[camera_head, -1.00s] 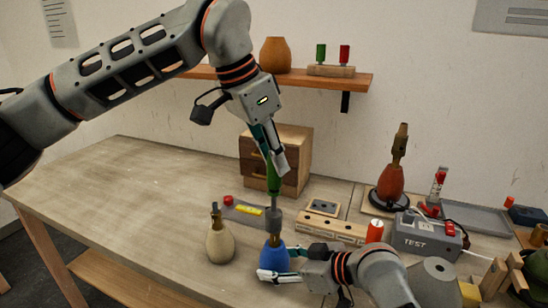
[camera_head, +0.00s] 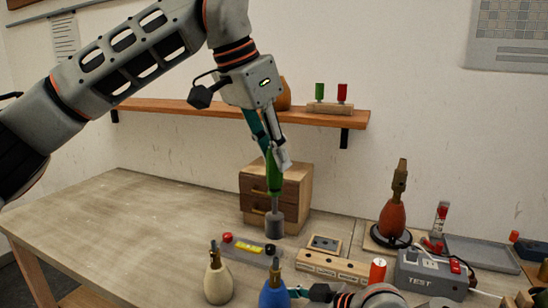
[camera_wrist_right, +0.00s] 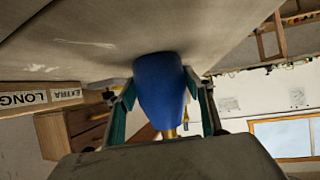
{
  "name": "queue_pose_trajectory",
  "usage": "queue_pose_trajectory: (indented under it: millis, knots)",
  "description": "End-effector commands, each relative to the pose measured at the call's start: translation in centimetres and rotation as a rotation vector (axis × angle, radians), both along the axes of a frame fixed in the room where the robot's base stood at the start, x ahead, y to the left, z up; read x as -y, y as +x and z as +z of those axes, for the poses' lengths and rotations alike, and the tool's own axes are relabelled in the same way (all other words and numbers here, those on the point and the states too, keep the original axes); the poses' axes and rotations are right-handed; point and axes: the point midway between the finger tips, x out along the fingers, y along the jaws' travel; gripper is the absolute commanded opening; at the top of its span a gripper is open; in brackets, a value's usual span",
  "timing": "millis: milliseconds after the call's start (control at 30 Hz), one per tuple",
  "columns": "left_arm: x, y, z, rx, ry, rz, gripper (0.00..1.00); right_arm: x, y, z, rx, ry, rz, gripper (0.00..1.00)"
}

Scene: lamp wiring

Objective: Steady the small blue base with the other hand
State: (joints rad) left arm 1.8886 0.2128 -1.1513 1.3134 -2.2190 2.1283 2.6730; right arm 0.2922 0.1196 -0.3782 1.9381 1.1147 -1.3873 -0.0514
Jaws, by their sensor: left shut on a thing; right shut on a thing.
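The small blue base (camera_head: 273,295) stands upright at the bottom edge of the head view, with a brass stem on top. My right gripper (camera_wrist_right: 160,92) is shut on it, one finger on each side in the right wrist view, where the blue base (camera_wrist_right: 158,80) appears upside down. In the head view my right gripper is mostly cut off by the bottom edge. My left gripper (camera_head: 275,158) is shut on a green-handled tool (camera_head: 273,176) with a grey cylindrical end (camera_head: 275,225).
A cream base (camera_head: 218,283) stands just left of the blue one. Behind are a strip with red button and level (camera_head: 243,246), a drawer box (camera_head: 290,194) and a wooden block with holes (camera_head: 332,264). A grey test box (camera_head: 425,274) and red lamp (camera_head: 392,215) stand right. Left tabletop is clear.

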Motion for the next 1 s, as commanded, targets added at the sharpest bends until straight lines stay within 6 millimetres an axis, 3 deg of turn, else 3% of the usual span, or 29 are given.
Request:
queue_pose_trajectory:
  millis: [867,1000]
  knots:
    - [0.0,0.0,-5.4,0.001,0.000,0.000,0.00,0.0,0.0,-0.1,-0.001,-0.002,0.000,0.26]
    - [0.1,-0.1,-5.5,0.004,0.001,0.131,0.00,0.0,0.0,-0.1,-0.001,-0.002,0.000,0.26]
